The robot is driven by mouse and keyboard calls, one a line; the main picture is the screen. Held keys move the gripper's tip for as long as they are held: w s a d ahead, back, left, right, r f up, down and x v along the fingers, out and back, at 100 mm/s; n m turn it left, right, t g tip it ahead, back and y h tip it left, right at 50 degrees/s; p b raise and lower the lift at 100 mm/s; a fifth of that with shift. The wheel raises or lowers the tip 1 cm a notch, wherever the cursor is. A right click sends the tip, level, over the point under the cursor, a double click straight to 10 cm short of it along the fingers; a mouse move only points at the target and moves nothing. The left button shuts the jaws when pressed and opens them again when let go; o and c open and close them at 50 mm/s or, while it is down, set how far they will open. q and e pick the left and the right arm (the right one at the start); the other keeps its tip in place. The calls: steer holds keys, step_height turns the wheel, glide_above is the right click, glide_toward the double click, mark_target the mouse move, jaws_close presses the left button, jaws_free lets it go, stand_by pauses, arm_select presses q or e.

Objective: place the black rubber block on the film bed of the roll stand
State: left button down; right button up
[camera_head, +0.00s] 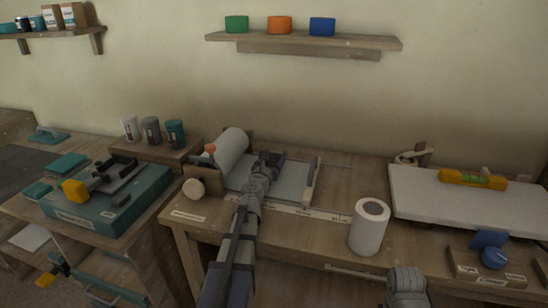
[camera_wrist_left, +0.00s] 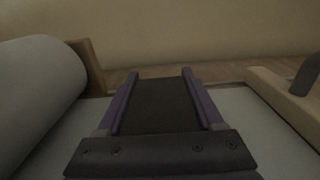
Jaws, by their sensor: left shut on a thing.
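The roll stand has a white roll (camera_head: 228,148) at its left and a flat pale film bed (camera_head: 290,180) to the right of it; both show in the left wrist view, the bed (camera_wrist_left: 242,118) under and around my fingers. My left gripper (camera_head: 265,158) reaches over the bed. In the left wrist view its purple fingers (camera_wrist_left: 158,92) are shut on the black rubber block (camera_wrist_left: 158,108), a dark slab between them. I cannot tell whether the block touches the bed. In the head view the block is hard to separate from the dark gripper.
A wooden bar (camera_head: 312,182) edges the bed at the right. A white roll (camera_head: 368,227) stands upright on the bench. Right of it lies a white board (camera_head: 455,203) with a yellow level (camera_head: 472,179). A teal case (camera_head: 110,205) with tools sits on the left cart.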

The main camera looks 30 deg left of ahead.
arm_select(q)
jaws_free()
